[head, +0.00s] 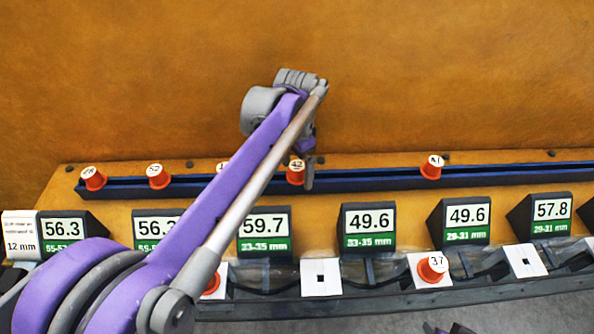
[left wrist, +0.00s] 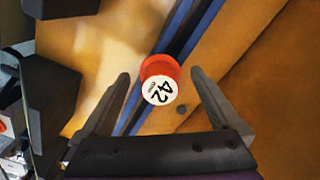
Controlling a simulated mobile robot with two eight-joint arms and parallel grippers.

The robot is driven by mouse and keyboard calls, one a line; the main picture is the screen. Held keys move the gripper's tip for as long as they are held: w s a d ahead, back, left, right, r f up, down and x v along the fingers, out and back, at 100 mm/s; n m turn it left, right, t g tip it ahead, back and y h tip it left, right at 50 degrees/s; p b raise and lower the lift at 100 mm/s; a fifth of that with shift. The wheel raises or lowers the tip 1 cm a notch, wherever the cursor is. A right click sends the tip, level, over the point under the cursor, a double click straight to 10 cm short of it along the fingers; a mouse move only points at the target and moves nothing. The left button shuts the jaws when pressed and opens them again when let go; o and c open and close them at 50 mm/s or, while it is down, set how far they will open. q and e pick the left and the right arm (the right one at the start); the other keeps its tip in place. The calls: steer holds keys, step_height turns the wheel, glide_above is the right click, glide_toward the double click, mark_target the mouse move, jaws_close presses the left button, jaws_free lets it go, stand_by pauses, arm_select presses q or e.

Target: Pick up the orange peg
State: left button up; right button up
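Several orange pegs with white numbered tops are in the head view. The orange peg marked 42 (head: 295,177) stands in the dark blue rail (head: 370,183). My left gripper (head: 304,182) is over this peg, with one finger showing just to its right. In the left wrist view the same peg (left wrist: 160,68) sits between the fingertips of the open left gripper (left wrist: 160,74), with a gap on both sides. Small grey and purple parts at the bottom edge of the head view look like my right gripper (head: 448,328); its fingers cannot be made out.
Other orange pegs stand along the rail, marked 28 (head: 93,179), 52 (head: 158,177) and 41 (head: 431,168). A peg marked 37 (head: 432,268) stands on a white plate in front. Number signs (head: 368,229) line the front edge. An empty white plate (head: 321,278) has a square hole.

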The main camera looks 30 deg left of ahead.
mark_target(297, 166)
arm_select(q)
steer(key=c, duration=1.3)
step_height(297, 166, up, 10)
steer(key=shift+p, duration=0.4)
steer(key=shift+c, duration=0.2)
arm_select(e)
steer(key=shift+w+r, duration=0.1)
steer(key=shift+r, duration=0.35)
steer(key=shift+r, duration=0.15)
